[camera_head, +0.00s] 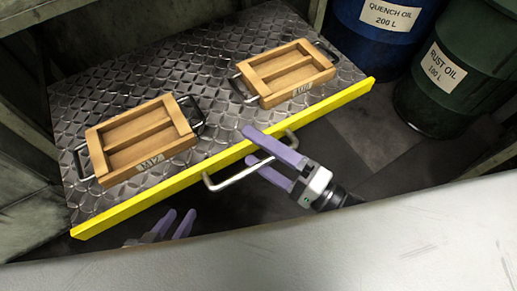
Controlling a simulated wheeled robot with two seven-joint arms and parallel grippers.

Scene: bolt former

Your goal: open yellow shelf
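The yellow shelf is a diamond-plate metal tray with a yellow front edge (150,196) running diagonally across the view. A pale metal bar handle (236,178) sticks out from the middle of that edge. My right gripper (252,150), with purple fingers, is at the handle with its fingers apart. The bar passes across the gap between the fingers, and the upper finger hides part of it. I cannot tell whether they touch. My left gripper (180,222) is open and empty, low in front of the yellow edge at the left, partly hidden by a pale surface.
Two wooden boxes with metal handles, a left one (140,121) and a right one (288,55), sit on the shelf plate. A blue quench oil drum (385,45) and a green rust oil drum (440,105) stand at the right. Dark floor (375,165) is clear between.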

